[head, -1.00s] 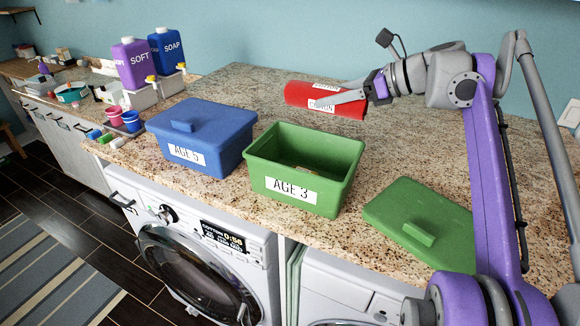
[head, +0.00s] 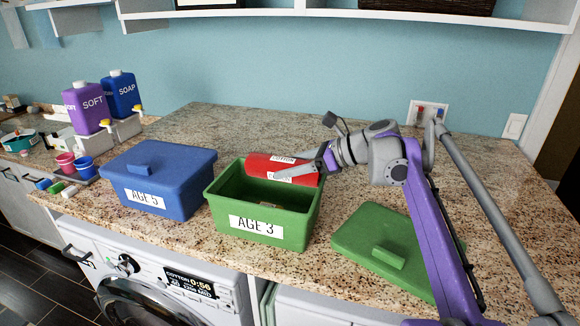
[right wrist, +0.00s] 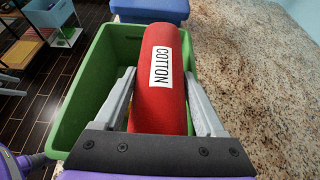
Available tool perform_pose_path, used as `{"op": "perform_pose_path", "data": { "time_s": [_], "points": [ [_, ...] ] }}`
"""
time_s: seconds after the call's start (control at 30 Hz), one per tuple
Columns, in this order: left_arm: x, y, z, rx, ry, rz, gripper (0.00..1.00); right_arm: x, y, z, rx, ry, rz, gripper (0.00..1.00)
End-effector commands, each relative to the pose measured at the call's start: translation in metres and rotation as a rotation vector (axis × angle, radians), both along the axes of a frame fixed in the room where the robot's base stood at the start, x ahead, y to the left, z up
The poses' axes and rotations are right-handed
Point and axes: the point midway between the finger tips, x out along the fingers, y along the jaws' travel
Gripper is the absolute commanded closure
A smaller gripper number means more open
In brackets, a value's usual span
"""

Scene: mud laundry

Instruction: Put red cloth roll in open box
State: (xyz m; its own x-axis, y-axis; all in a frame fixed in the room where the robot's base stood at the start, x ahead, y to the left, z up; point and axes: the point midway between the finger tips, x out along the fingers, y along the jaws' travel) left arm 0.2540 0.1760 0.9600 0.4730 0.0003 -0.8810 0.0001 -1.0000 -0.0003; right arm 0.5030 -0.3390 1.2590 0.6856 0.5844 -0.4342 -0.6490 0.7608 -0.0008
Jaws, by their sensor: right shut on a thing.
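The red cloth roll (head: 256,168) with white COTTON labels is held sideways in my right gripper (head: 284,171). In the right wrist view the roll (right wrist: 160,100) lies between the two grey fingers (right wrist: 160,108). The open green box (head: 215,206), labelled AGE 3, stands on the counter. In the head view the roll is at the box's far right rim; its height above the rim is hard to tell. In the right wrist view the box (right wrist: 75,100) shows left of and beyond the roll. My left gripper is not in view.
A closed blue box (head: 180,168), labelled AGE 5, stands left of the green box. A green lid (head: 365,235) lies on the counter to the right. SOFT (head: 85,105) and SOAP (head: 120,92) bottles stand at the left. The granite counter (head: 230,128) behind is clear.

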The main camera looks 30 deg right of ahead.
Motion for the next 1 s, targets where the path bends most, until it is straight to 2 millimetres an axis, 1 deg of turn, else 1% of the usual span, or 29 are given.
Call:
{"op": "perform_pose_path", "data": {
  "time_s": [0.13, 0.4, 0.43, 0.5, 0.57, 0.8, 0.87, 0.93, 1.0],
  "points": [
    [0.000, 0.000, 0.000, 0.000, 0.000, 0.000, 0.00, 0.000, 0.000, 0.000, 0.001, -0.001, 0.000, 0.90],
    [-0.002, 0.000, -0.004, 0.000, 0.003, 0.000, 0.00, 0.000, 0.000, -0.008, 0.000, 0.000, 0.000, 0.90],
    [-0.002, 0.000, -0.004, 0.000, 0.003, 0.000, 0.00, 0.000, 0.000, -0.008, 0.000, 0.000, 0.000, 0.23],
    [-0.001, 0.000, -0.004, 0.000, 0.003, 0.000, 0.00, 0.000, 0.000, -0.007, 0.000, 0.000, 0.000, 0.10],
    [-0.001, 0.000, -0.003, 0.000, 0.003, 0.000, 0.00, 0.000, 0.000, -0.007, 0.000, 0.000, 0.000, 0.00],
    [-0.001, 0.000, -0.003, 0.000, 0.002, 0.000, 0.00, 0.000, 0.000, -0.006, 0.000, 0.000, 0.000, 0.00],
    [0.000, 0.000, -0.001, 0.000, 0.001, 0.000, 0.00, 0.000, 0.000, -0.003, 0.001, -0.001, 0.000, 0.00],
    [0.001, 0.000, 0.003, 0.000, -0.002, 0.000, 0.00, 0.000, -0.001, 0.005, 0.000, -0.002, 0.000, 0.00],
    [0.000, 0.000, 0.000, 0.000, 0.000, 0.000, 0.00, -0.009, -0.009, 0.007, 0.000, 0.000, -0.004, 0.00]
  ]
}}
